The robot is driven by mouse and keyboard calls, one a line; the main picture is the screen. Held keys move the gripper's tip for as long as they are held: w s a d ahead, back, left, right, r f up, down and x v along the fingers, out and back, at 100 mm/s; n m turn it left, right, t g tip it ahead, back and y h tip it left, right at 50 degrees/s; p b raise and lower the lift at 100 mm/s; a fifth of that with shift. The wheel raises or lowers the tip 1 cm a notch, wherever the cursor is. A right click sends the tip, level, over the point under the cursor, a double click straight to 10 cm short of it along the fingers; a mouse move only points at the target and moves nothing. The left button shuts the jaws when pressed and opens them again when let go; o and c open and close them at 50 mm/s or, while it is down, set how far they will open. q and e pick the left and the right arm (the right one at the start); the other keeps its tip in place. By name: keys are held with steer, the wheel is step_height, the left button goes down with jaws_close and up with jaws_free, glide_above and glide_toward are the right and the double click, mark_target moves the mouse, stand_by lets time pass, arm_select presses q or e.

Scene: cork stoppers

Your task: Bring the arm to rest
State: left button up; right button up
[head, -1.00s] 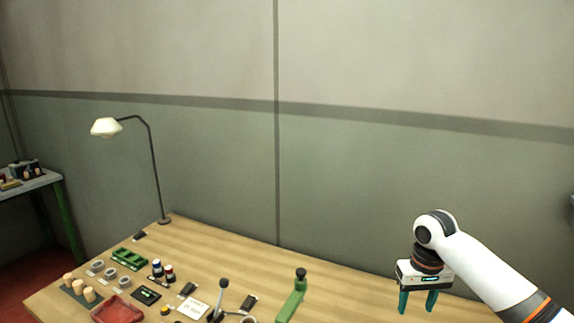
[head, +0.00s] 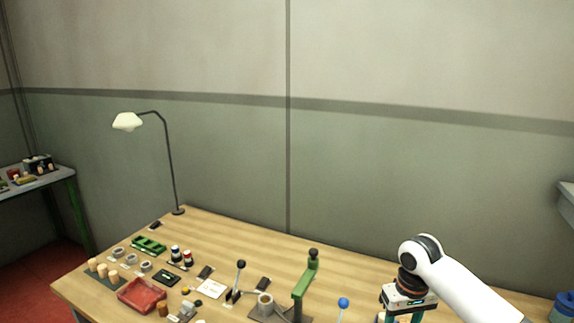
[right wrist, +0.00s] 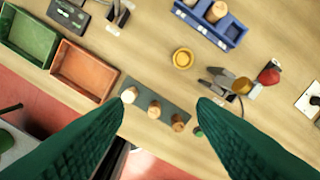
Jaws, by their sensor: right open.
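My right gripper (head: 404,318) hangs from its white arm at the lower right of the head view, over the right part of the wooden bench (head: 240,245). Its fingers run off the bottom edge there. In the right wrist view its two green fingers (right wrist: 162,100) are wide apart with nothing gripped. One of these stoppers is a middle cork (right wrist: 154,110). My left gripper is in neither view.
The bench holds a desk lamp (head: 127,121), a red tray (head: 142,295), a green rack (head: 149,244) and a green lever press (head: 303,280). The right wrist view shows an orange bin (right wrist: 85,70), a green bin (right wrist: 28,38) and a blue rack (right wrist: 215,22). A side table (head: 40,178) stands left.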

steer(key=s+a+f+n+t+y, duration=0.1)
steer(key=s+a+f+n, duration=0.1)
steer(key=s+a+f, duration=0.5)
steer(key=s+a+f+n+t+y, duration=0.1)
steer(key=s+a+f, duration=0.4)
steer(key=s, duration=0.4)
steer(key=s+d+r+m+t+h, duration=0.1)
steer(key=s+d, duration=0.2)
steer(key=s, duration=0.5)
steer(key=s+d+r+m+h, duration=0.1)
steer(key=s+d, duration=0.3)
steer(key=s, duration=0.3)
step_height(320, 180, down, 32)
steer(key=s+g+b, duration=0.1)
steer(key=s+b, duration=0.1)
steer(key=b, duration=0.4)
arm_select(q)
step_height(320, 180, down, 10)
steer(key=b, duration=0.4)
arm_select(e)
steer(key=s+d+f, duration=0.1)
steer(key=s+f, duration=0.7)
steer(key=f, duration=0.2)
steer(key=s+d+f+g, duration=0.1)
steer(key=s+d+f, duration=0.1)
steer(key=s+f, duration=0.6)
step_height(320, 180, down, 3)
steer(key=shift+r, duration=0.15)
